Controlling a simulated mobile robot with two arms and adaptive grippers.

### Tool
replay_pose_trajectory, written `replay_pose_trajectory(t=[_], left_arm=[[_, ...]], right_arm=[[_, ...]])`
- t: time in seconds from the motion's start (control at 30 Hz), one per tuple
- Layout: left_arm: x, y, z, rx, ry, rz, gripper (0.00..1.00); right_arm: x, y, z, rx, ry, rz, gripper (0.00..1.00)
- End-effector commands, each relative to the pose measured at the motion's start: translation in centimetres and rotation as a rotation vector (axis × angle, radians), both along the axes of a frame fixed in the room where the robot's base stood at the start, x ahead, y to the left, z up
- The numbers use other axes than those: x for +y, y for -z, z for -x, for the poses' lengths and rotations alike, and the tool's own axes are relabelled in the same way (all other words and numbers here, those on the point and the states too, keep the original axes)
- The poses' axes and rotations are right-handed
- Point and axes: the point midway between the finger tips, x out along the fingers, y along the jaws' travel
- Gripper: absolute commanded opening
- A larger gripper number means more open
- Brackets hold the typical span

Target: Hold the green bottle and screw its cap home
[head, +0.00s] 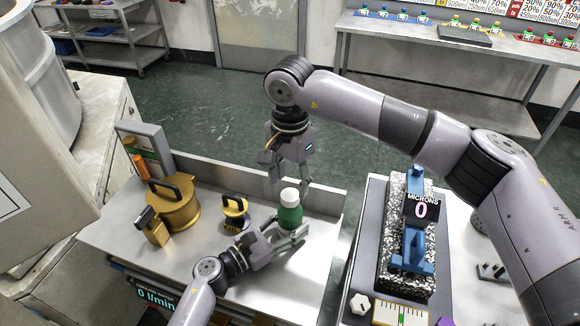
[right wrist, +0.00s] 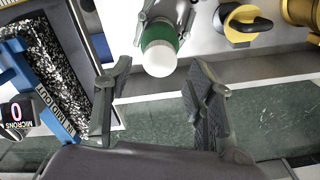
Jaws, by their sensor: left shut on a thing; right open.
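The green bottle (head: 289,217) stands upright near the right edge of the grey bench, with a white cap (head: 290,196) on its top. My left gripper (head: 287,234) is shut around the bottle's lower body from the near side. My right gripper (head: 290,182) is open and points down above the cap, with its fingers apart and nothing between them. In the right wrist view, the cap (right wrist: 159,59) lies just beyond the open fingertips of my right gripper (right wrist: 160,75), roughly centred between them. How far the cap is screwed down cannot be told.
A gold pot-like weight (head: 174,205) with a black handle and a smaller yellow weight (head: 235,211) stand left of the bottle. A granite gauge stand (head: 398,190) reading 0 microns is on the right-hand table. A gap separates bench and table.

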Motion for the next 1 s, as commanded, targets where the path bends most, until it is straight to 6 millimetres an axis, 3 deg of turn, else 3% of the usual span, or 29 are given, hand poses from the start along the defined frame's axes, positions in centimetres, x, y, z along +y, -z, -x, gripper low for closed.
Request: replay_pose_trajectory(t=[0.1, 0.3, 0.67, 1.0], left_arm=[[0.0, 0.0, 0.0, 0.0, 0.0, 0.0, 0.0], [0.0, 0.0, 0.0, 0.0, 0.0, 0.0, 0.0], [0.0, 0.0, 0.0, 0.0, 0.0, 0.0, 0.0], [0.0, 0.0, 0.0, 0.0, 0.0, 0.0, 0.0]], right_arm=[[0.0, 1.9, 0.1, 0.003, 0.0, 0.0, 0.5], [0.0, 3.7, 0.0, 0.001, 0.001, -0.001, 0.5], [0.0, 4.1, 0.0, -0.001, 0.001, 0.0, 0.49], [0.0, 4.0, 0.0, -0.001, 0.001, 0.001, 0.27]])
